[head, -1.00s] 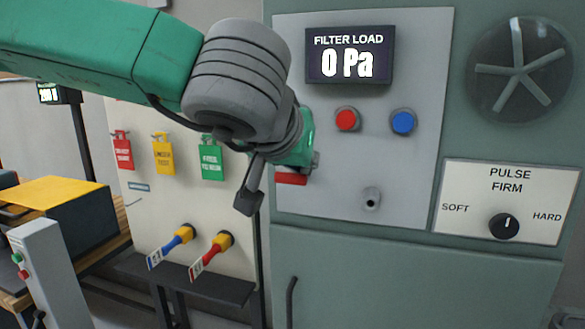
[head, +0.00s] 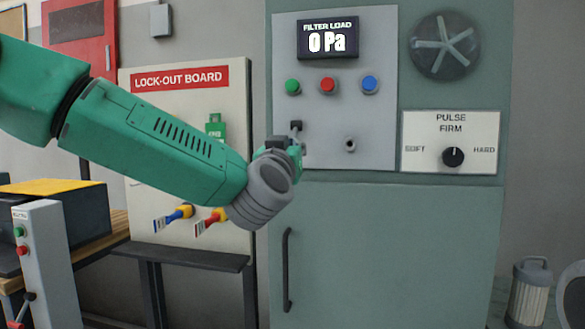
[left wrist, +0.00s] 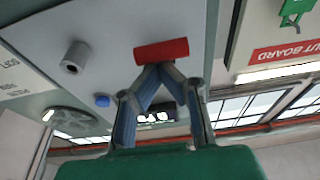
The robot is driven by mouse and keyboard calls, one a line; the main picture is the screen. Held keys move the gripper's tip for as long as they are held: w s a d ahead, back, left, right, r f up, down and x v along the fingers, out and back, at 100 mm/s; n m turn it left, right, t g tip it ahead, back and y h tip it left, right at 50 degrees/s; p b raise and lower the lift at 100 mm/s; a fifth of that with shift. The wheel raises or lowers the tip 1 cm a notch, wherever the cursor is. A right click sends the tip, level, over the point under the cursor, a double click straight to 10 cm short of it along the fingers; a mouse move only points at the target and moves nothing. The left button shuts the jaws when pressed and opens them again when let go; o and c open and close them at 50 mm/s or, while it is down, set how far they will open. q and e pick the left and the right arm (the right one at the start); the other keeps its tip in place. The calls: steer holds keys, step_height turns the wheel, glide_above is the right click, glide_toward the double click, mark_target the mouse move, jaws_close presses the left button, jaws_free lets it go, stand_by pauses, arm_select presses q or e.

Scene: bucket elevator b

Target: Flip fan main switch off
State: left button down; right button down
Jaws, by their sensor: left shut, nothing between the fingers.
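My left arm reaches in from the left to the grey control panel (head: 375,110). My left gripper (head: 297,154) is at the panel's lower left, partly hidden by my wrist in the head view. In the left wrist view my gripper (left wrist: 158,68) has its fingertips together and empty, at or very near a red cylindrical handle (left wrist: 161,50). This is likely the fan main switch; no label shows, and contact cannot be told. The handle is hidden in the head view. A dark round fan window (head: 444,46) is at the upper right. My right gripper is not in view.
Green (head: 292,87), red (head: 327,85) and blue (head: 370,84) buttons sit above my gripper. A grey stub (head: 350,145) is right of it. The pulse knob (head: 453,157) is farther right. The lock-out board (head: 150,107) stands behind my arm.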

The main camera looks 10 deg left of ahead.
arm_select(q)
steer(key=f+t+b, duration=0.1)
steer(key=b, duration=0.1)
steer(key=shift+w+b, duration=0.3)
steer(key=shift+a, duration=0.15)
